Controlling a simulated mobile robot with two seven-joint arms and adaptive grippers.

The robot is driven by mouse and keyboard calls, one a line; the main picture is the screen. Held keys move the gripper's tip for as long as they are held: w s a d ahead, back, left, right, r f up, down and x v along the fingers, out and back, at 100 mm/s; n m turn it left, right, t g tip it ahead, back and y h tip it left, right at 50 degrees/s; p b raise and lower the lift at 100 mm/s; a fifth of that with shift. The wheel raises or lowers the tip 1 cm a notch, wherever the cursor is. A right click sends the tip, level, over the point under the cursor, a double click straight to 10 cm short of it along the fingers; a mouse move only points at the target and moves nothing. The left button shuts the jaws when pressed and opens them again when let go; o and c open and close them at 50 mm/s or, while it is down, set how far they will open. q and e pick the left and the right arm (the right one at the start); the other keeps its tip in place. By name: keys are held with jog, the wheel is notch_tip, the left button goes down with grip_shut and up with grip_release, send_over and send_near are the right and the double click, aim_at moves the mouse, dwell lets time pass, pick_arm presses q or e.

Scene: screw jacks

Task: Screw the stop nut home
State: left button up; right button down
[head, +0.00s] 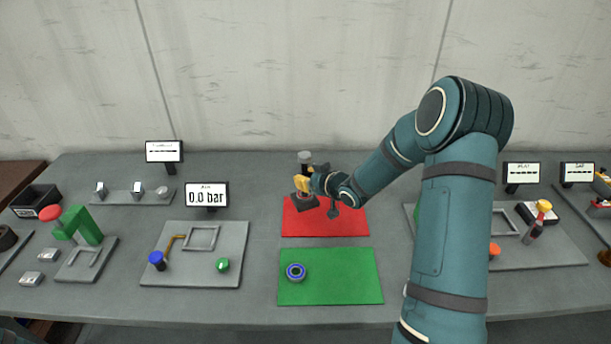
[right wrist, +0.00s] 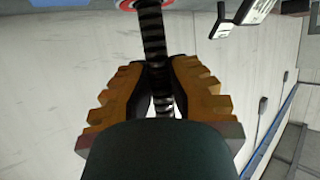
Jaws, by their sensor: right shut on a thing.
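A jack stands on the red mat (head: 345,222), with a dark base (head: 305,200) and a grey cap (head: 305,157) at its top. My right gripper (head: 304,184) reaches in from the right at the jack. In the right wrist view its two orange fingers (right wrist: 158,75) are shut on the jack's dark threaded spindle (right wrist: 152,38). A red and white ring (right wrist: 130,4) shows at the spindle's end, cut by the picture edge. A blue ring (head: 296,271) lies on the green mat (head: 345,285); I cannot tell whether it is the stop nut. My left gripper is not in view.
A grey board (head: 190,275) with blue and green knobs is left of the mats, below a "0.0 bar" display (head: 207,195). Another board (head: 560,250) is at the right, partly behind my right arm. The green mat is mostly clear.

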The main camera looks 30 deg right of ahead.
aim_at(300, 207)
jog(key=shift+w+f, duration=0.1)
jog(key=shift+f, duration=0.3)
jog(key=shift+f, duration=0.1)
jog(key=shift+f, duration=1.8)
jog(key=shift+f+b, duration=0.1)
jog(key=shift+b, duration=0.2)
jog(key=c, duration=1.1)
grip_release()
jog(key=shift+f, duration=0.15)
jog(key=shift+c, duration=0.2)
